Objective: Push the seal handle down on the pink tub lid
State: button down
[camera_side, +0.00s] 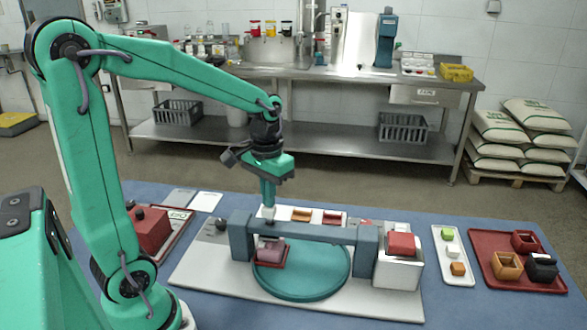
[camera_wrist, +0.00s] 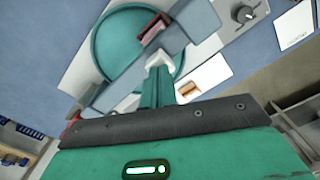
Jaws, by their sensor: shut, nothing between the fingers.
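The pink tub (camera_side: 271,250) sits in a small red holder on the left part of the teal turntable (camera_side: 318,283), under the left end of a blue-grey beam (camera_side: 310,232). My gripper (camera_side: 268,213) is shut and empty, pointing down just above or behind the beam near the tub. In the wrist view my gripper's pale tips (camera_wrist: 159,60) are next to the beam, with the red holder (camera_wrist: 153,27) just beyond. The beam and gripper cover part of the tub's top. I cannot make out a separate seal handle or whether anything touches it.
A white box with a red block (camera_side: 401,244) stands right of the beam. A white tray (camera_side: 446,275) and a red tray (camera_side: 500,283) with small boxes lie farther right. A black knob (camera_wrist: 243,14) is near the turntable.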

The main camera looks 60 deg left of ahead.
jog(key=shift+f, duration=0.7)
dwell(0.9)
jog(key=shift+r, duration=3.8)
jog(key=shift+r, duration=0.7)
dwell(1.9)
